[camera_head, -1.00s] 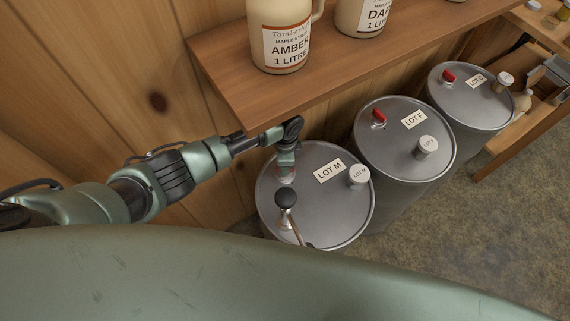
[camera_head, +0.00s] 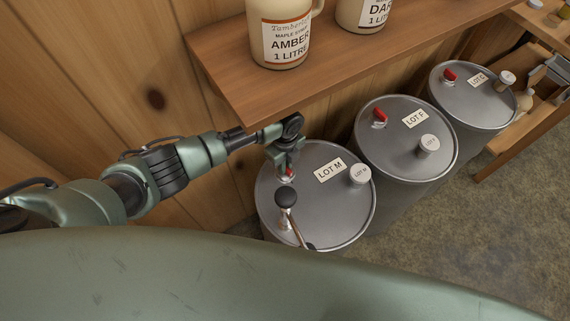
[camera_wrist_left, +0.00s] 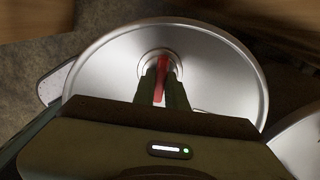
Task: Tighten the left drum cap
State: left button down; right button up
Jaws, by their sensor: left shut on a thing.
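The left drum (camera_head: 325,215) is a grey metal drum with a LOT M label on its lid; its lid also fills much of the left wrist view (camera_wrist_left: 110,70). Its cap (camera_head: 290,172) has a red grip bar and sits at the lid's back left, partly hidden by my gripper. In the left wrist view the red bar (camera_wrist_left: 161,75) stands between two green fingers. My left gripper (camera_head: 286,168) reaches down over this cap and is shut on it. My right gripper is not in view.
A black knob (camera_head: 286,197) with a thin brown rod stands on the same lid, close to my left gripper. A white cap (camera_head: 359,174) is at its right. LOT F (camera_head: 405,150) and another drum (camera_head: 475,95) stand behind. A wooden shelf (camera_head: 230,70) with jugs overhangs the back.

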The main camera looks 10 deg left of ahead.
pick_arm(q)
jog(key=shift+m, duration=0.8)
jog(key=c, duration=1.4)
grip_release()
jog(key=shift+c, duration=0.2)
notch_tip(320, 180, up, 8)
jog(key=shift+f+b, duration=0.1)
jog(key=shift+b, duration=0.25)
